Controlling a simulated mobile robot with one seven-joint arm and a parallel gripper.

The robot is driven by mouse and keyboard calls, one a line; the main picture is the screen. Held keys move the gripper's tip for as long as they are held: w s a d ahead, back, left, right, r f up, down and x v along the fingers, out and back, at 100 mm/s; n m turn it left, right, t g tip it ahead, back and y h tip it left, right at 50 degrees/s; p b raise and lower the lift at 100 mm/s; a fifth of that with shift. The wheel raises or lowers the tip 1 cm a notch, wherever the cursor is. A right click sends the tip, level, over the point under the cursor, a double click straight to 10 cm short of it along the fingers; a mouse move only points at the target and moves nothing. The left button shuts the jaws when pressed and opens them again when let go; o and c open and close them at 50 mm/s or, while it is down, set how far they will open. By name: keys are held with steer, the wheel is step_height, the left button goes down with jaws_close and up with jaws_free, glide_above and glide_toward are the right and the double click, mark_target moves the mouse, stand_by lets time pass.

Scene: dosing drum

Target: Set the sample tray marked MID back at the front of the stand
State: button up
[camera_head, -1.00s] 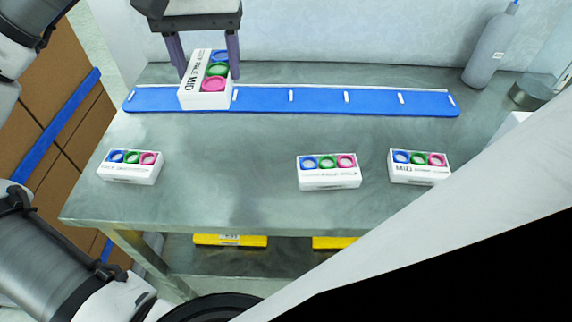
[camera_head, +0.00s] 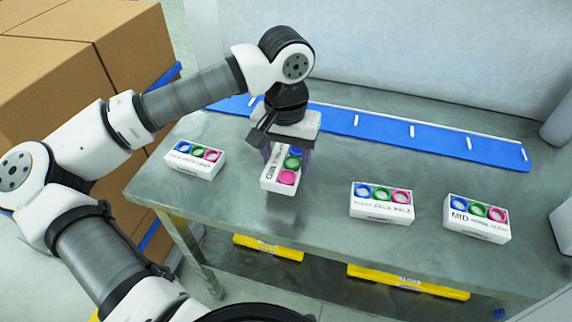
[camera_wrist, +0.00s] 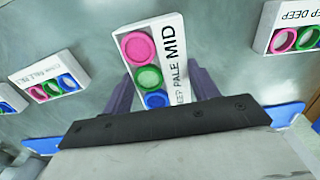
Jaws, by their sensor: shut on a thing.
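My gripper (camera_head: 287,155) is shut on a white sample tray (camera_head: 270,181) with blue, green and pink rings. The wrist view shows my two purple fingers (camera_wrist: 163,85) at either side of this tray (camera_wrist: 173,48), and MID is the large word on its label. The tray is over the front part of the steel stand (camera_head: 230,212), in the gap between two other trays. It looks low over the top; I cannot tell whether it touches. Another tray (camera_head: 477,219) at the front right also shows MID in large print.
A tray (camera_head: 195,159) stands to the left of the held one and another (camera_head: 381,202) to the right. A blue strip with white marks (camera_head: 440,145) runs along the back. Yellow items (camera_head: 408,282) lie on the lower shelf. Cardboard boxes (camera_head: 90,60) stand at the left.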

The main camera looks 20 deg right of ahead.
mark_target(286, 160)
steer(key=shift+f, duration=1.7)
steer(key=shift+f, duration=0.25)
steer(key=o, duration=1.1)
steer(key=shift+r, duration=0.1)
steer(key=shift+r, duration=0.1)
step_height(286, 160, up, 12)
steer(key=shift+r+b, duration=0.1)
steer(key=shift+b, duration=0.6)
